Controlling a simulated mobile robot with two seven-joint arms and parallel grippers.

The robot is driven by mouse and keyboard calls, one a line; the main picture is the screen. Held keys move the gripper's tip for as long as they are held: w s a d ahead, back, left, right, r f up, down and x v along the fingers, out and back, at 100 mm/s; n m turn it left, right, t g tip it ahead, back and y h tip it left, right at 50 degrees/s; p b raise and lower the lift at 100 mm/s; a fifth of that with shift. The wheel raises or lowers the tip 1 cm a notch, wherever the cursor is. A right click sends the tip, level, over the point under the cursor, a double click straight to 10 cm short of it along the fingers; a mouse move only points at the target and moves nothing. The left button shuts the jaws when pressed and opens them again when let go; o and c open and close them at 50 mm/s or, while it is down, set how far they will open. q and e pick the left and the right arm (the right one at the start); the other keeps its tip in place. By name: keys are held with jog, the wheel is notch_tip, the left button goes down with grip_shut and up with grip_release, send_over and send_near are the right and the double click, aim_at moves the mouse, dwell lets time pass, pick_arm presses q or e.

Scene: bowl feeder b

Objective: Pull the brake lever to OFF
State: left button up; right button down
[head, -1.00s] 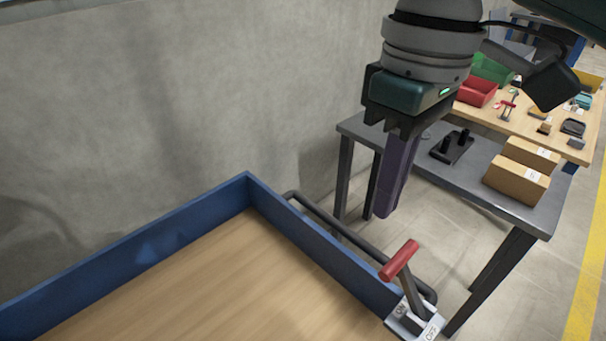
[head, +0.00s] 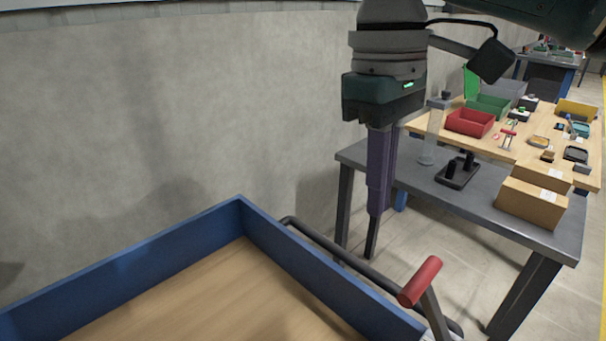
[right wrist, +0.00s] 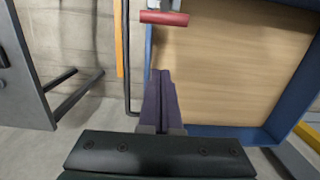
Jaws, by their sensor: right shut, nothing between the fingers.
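The brake lever has a red cylindrical grip (head: 420,281) on a dark arm at the corner of the blue-walled cart (head: 340,287). In the head view its base is cut off by the bottom edge. In the right wrist view the red grip (right wrist: 164,18) lies near the top, beyond the fingertips, with part of a pale plate above it. My right gripper (head: 377,212) points down with its long purple fingers together and empty. It is above and to the left of the lever in the head view, apart from it. The fingers also show in the right wrist view (right wrist: 161,74). My left gripper is not in view.
A dark handle bar (head: 335,248) runs along the cart's end. A grey metal table (head: 480,212) behind it holds cardboard boxes (head: 531,203) and a black stand (head: 457,172). A wooden bench with red and green bins stands farther back. A concrete wall is at the left.

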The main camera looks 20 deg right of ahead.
aim_at(435, 316)
notch_tip(435, 316, down, 9)
jog(key=b, duration=0.2)
jog(key=shift+s+d+r+p, duration=0.3)
jog(key=shift+s+p, duration=0.1)
jog(key=shift+s, duration=0.3)
jog(key=shift+s+d+r+p, duration=0.3)
jog(key=shift+s+p, duration=0.15)
jog(key=shift+s, duration=0.2)
jog(key=shift+s+d+r+p, duration=0.3)
jog(key=shift+s+p, duration=0.1)
jog(key=shift+s, duration=0.3)
jog(key=shift+a, duration=0.1)
